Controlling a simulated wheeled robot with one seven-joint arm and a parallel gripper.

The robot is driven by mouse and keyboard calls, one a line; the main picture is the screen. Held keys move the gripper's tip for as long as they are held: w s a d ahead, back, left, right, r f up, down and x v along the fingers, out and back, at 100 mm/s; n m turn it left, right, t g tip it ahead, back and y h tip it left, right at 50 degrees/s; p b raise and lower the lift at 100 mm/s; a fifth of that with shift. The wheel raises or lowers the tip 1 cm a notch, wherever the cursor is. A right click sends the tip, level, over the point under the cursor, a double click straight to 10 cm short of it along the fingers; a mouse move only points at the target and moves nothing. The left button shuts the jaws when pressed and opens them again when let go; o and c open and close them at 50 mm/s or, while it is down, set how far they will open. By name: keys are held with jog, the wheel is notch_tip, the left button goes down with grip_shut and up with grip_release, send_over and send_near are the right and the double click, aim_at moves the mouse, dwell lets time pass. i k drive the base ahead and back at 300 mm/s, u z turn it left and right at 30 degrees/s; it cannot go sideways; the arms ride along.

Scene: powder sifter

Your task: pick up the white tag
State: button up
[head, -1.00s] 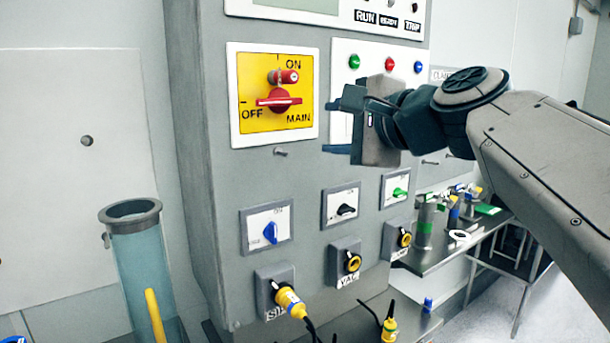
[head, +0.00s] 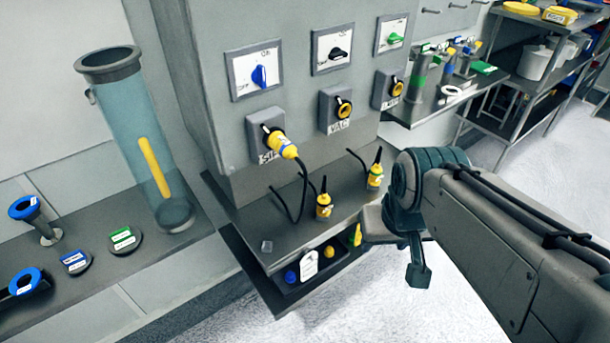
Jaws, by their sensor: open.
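A white tag (head: 309,267) with faint marks shows on the low tray or shelf (head: 331,272) under the cabinet's ledge. It stands between a blue knob-like piece (head: 290,277) and a yellow one (head: 329,252). My gripper (head: 398,262) is open, to the right of the tag and apart from it, near the right end of the ledge. Its fingers are partly hidden by my own wrist, and nothing shows between them.
Two yellow plugs (head: 323,206) (head: 375,176) stand on the ledge (head: 258,229) above the tag. Another yellow plug (head: 283,145) sits in a socket, its black cable hanging down. A clear tube (head: 140,130) stands left. Floor at right is clear.

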aim_at(309, 268)
jog(key=z, duration=1.55)
jog(key=k, duration=0.6)
jog(key=u, duration=1.5)
